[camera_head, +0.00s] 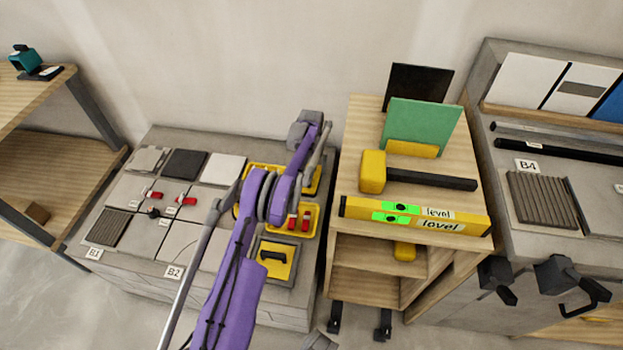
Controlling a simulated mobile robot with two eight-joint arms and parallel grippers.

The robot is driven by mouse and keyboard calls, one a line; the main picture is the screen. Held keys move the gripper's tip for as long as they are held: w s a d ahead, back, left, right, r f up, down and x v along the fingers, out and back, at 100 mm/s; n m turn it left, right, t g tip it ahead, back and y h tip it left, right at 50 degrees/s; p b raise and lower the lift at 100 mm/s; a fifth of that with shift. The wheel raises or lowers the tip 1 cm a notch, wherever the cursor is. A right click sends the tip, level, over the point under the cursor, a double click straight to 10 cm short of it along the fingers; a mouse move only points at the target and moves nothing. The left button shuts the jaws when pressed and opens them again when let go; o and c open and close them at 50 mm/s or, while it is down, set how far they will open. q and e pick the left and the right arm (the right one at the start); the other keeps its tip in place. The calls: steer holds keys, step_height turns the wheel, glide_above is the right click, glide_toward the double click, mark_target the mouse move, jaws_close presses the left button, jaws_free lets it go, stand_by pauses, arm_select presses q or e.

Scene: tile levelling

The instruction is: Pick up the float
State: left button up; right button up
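A yellow plate with a black handle, which looks like the float (285,268), lies on a grey slab at the front right of the grey tiled bench. A purple arm of mine rises from the bottom edge, passing just left of the float. Its grey end, my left gripper (305,130), is over the back right of the bench, beyond the float and apart from it. Its fingers cannot be made out. My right gripper does not show.
Yellow trays (307,232) with red pieces lie just behind the float, partly hidden by my arm. Right of the bench, a wooden stand (360,125) holds a mallet (372,172), yellow levels (455,222) and a green panel (420,125). Tiles (222,169) cover the bench's left.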

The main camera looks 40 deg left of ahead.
arm_select(q)
step_height(320, 180, down, 4)
steer(key=shift+a+f+b, duration=0.1)
steer(key=shift+f+b, duration=0.1)
steer(key=shift+b, duration=0.15)
steer(key=shift+r, duration=0.1)
steer(key=c, duration=1.5)
